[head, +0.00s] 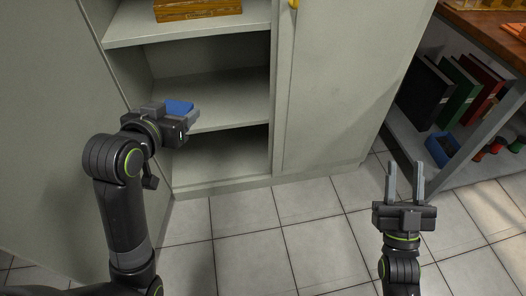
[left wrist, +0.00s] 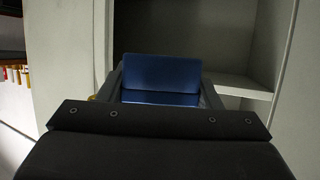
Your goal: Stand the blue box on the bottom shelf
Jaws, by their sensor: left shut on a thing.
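The blue box (head: 179,107) is held in my left gripper (head: 190,112), in front of the cabinet's middle shelf in the head view. In the left wrist view the blue box (left wrist: 161,75) sits between the two fingers, which are shut on it. Part of the box is hidden by the gripper in the head view. The bottom shelf (head: 225,160) is the lowest bay of the open grey cabinet, below the gripper; its bare floor shows. My right gripper (head: 405,182) is open and empty, over the tiled floor at the right.
The middle shelf (head: 235,97) is bare, and its front edge is close to my left gripper. A wooden box (head: 198,9) sits on the upper shelf. The cabinet's right door (head: 335,90) is shut. At the right, a side rack holds binders (head: 458,92) and a blue bin (head: 441,148).

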